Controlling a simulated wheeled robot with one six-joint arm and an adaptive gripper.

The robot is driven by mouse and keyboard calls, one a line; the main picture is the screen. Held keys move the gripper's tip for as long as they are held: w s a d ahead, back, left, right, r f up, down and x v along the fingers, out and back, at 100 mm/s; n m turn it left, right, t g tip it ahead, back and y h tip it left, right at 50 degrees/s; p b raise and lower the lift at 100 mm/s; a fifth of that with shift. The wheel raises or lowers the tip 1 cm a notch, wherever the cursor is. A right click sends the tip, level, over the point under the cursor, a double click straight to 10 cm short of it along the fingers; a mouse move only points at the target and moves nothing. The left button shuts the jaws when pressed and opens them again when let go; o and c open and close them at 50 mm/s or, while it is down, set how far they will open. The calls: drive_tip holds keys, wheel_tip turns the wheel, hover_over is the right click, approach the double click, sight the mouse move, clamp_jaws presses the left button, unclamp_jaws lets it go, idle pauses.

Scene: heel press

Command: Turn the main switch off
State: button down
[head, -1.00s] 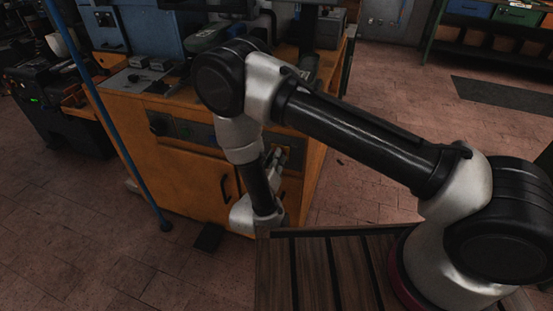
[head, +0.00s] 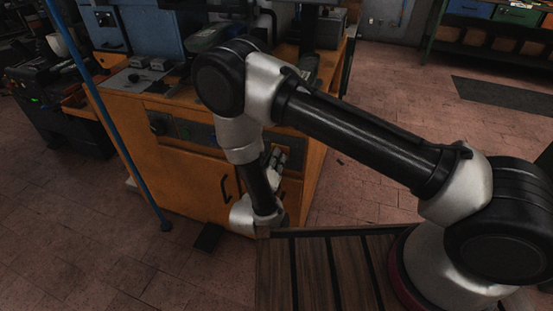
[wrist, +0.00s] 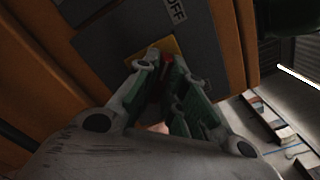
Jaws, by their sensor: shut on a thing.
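The main switch shows in the wrist view as a small red handle (wrist: 167,58) on a yellow plate (wrist: 138,57), set in a dark panel with an "OFF" label (wrist: 175,10). My gripper (wrist: 160,60) is at the switch, its fingertips closed on the red handle, which they largely hide. Which way the handle points cannot be told. In the head view my gripper (head: 277,158) is at the front of the orange cabinet (head: 190,180), near its right corner. My arm hides the switch there.
The cabinet front has a door handle (head: 225,187) and a grey control panel (head: 190,130). A blue pole (head: 120,140) stands left of the cabinet. The brick floor (head: 390,150) right of the cabinet is clear near it.

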drive_tip(key=c, duration=1.5)
unclamp_jaws()
wheel_tip(320, 180, up, 10)
